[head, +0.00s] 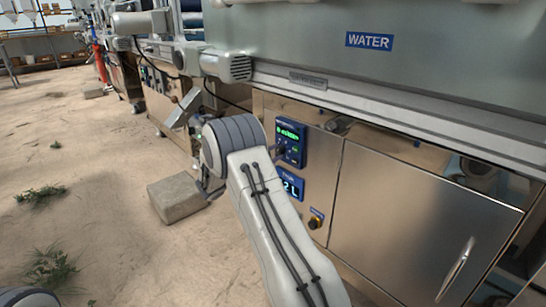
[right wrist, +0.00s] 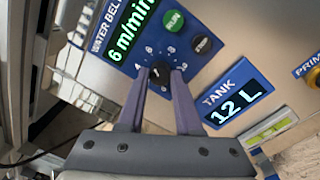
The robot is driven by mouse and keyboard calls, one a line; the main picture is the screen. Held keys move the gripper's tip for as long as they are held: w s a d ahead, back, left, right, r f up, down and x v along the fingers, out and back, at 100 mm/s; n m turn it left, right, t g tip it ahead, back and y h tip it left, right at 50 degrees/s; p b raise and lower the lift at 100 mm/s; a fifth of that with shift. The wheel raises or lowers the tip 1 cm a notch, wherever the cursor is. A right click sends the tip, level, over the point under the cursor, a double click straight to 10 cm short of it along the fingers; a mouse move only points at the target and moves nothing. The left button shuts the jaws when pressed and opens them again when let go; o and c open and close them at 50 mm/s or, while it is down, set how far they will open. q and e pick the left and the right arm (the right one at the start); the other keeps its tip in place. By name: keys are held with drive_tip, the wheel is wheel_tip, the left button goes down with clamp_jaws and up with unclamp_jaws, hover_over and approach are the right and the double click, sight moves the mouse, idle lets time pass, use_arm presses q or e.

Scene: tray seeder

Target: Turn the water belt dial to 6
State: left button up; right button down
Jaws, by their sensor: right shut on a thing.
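The water belt panel (head: 291,143) is a blue plate on the steel cabinet front, with a lit green display in the head view. In the right wrist view the display (right wrist: 131,28) reads 6 m/min. The black dial (right wrist: 159,73) sits below it, ringed by small white numerals. My right gripper (right wrist: 159,78) is shut on the dial, one grey finger on each side. In the head view my right gripper (head: 278,152) reaches the panel and is mostly hidden by my wrist. The dial's pointer is too small to read. My left gripper is not in view.
A green RUN button (right wrist: 174,21) and a dark STOP button (right wrist: 201,44) lie close to the dial. The TANK display (right wrist: 239,106) reads 12 L. A yellow-and-black knob (head: 315,222) sits lower on the cabinet. A stone block (head: 178,198) lies on the sandy floor.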

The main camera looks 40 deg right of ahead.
idle(0.4)
drive_tip(key=c, duration=0.6)
unclamp_jaws()
drive_tip(key=shift+a, duration=0.1)
drive_tip(key=shift+a+p, duration=0.3)
drive_tip(key=shift+a, duration=0.1)
drive_tip(key=a+p, duration=0.1)
drive_tip(key=a, duration=0.2)
drive_tip(key=a+p, duration=0.1)
drive_tip(key=a, duration=0.2)
drive_tip(key=s+a+p, duration=0.1)
drive_tip(key=a+p, duration=0.1)
drive_tip(key=a, duration=0.1)
drive_tip(key=shift+a+f, duration=0.25)
drive_tip(key=shift+f, duration=0.05)
